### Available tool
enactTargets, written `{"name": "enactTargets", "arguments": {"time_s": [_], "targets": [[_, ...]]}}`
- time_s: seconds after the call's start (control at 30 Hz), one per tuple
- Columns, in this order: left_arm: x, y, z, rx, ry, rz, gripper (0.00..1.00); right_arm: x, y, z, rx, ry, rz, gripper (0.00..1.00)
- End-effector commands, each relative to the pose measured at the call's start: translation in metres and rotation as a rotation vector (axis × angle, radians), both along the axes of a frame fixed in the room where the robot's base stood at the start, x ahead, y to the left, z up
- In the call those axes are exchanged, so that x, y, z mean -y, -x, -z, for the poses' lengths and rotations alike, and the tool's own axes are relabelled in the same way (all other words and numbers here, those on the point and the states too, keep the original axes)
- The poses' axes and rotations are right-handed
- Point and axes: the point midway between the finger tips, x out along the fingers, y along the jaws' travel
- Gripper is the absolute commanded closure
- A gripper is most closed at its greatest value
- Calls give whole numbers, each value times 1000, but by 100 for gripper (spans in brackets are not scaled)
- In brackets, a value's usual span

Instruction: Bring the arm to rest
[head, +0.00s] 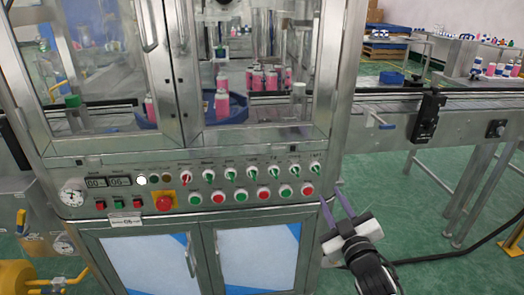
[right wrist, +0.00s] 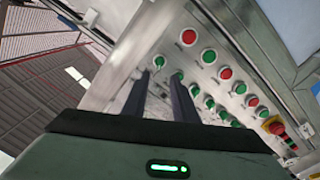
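My right gripper (head: 337,203) is in the head view at the lower right, in front of the machine's right edge. Its two fingers are apart with nothing between them. In the right wrist view the fingers (right wrist: 163,92) also stand apart and empty, pointing toward the control panel (right wrist: 192,68). In the head view the panel (head: 240,180) is to the left of the gripper, with green and red buttons, switches and a red emergency stop (head: 164,203). I cannot tell whether the fingertips touch the machine. My left gripper is not in view.
The crimping machine has glass doors above and cabinet doors (head: 258,258) below. Pink cans (head: 222,104) stand inside. A conveyor (head: 455,105) runs off to the right, with legs beneath it. A black cable (head: 440,258) lies on the green floor. Floor to the right of my gripper is fairly open.

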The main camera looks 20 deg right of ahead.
Motion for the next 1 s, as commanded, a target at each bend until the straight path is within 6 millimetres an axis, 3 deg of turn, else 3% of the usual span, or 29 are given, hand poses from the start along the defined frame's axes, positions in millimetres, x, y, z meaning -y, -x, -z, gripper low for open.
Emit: {"name": "enactTargets", "arguments": {"time_s": [0.17,0.27,0.37,0.5,0.63,0.8,1.0], "targets": [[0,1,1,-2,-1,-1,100,-7,5,13,-27,-19,-13,74],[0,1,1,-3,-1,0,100,-28,21,47,-101,-74,-45,74],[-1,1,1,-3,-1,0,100,-61,51,98,-222,-166,-91,74],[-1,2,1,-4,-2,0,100,-115,113,169,-417,-317,-154,74],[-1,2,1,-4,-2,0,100,-161,174,216,-582,-444,-192,74],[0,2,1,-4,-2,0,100,-201,232,246,-725,-553,-221,74],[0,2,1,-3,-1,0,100,-215,253,255,-775,-594,-229,74]]}}
